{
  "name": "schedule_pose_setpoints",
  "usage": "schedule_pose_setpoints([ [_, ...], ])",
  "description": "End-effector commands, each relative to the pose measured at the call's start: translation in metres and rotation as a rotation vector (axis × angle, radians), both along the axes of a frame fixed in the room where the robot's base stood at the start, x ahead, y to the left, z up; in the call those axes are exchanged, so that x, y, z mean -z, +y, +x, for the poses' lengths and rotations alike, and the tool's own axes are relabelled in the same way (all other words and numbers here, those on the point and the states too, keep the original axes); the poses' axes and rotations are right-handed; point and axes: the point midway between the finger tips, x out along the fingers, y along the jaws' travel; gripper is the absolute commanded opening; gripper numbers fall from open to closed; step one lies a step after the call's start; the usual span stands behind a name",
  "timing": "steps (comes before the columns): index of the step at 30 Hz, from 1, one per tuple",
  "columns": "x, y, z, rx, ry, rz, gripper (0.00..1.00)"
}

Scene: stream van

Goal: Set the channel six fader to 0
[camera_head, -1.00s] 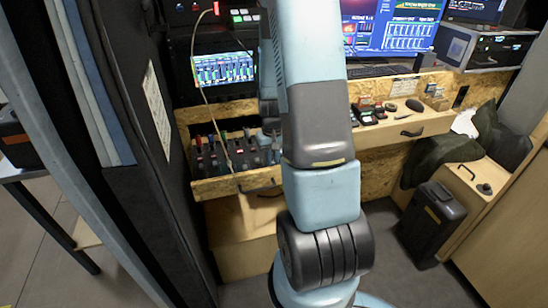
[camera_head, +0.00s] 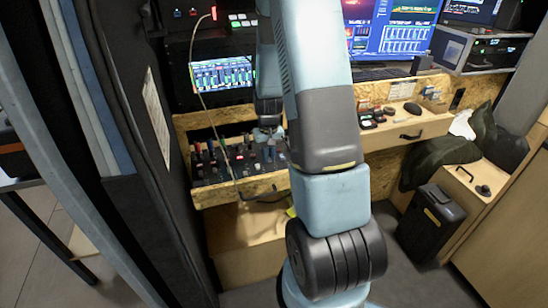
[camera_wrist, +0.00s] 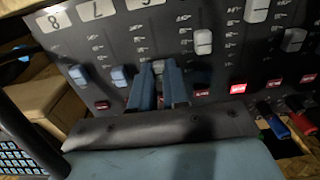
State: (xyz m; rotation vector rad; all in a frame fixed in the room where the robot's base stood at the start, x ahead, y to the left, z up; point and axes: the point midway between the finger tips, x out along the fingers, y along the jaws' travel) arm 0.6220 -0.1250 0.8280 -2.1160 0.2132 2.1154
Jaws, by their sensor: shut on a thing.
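The mixer (camera_head: 215,168) lies on a wooden shelf left of my arm in the head view. In the wrist view its dark panel (camera_wrist: 105,45) shows a row of faders under number labels. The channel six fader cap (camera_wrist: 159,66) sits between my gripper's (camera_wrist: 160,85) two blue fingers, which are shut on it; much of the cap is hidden. It is near the end of its slot close to the red buttons. My gripper also shows in the head view (camera_head: 268,137), small, over the mixer's right part.
The channel seven cap (camera_wrist: 122,76) is close left of my fingers, with the channel eight cap (camera_wrist: 78,75) beyond. The channel five cap (camera_wrist: 203,42) is to the right. One red button (camera_wrist: 238,88) is lit brighter. A partition (camera_head: 125,60) stands left of my arm.

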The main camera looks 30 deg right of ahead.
Motion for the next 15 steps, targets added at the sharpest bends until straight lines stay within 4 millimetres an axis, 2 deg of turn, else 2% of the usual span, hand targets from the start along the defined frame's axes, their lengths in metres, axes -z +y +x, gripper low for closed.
schedule_pose_setpoints([
  [5, 0.0003, 0.0011, -0.0003, -0.002, 0.001, 0.000, 0.00],
  [6, 0.0003, 0.0011, -0.0003, -0.002, 0.001, 0.000, 0.18],
  [13, 0.0002, 0.0006, -0.0006, -0.001, 0.001, 0.000, 0.40],
  [15, 0.0002, 0.0005, -0.0006, -0.001, 0.001, 0.000, 0.41],
])
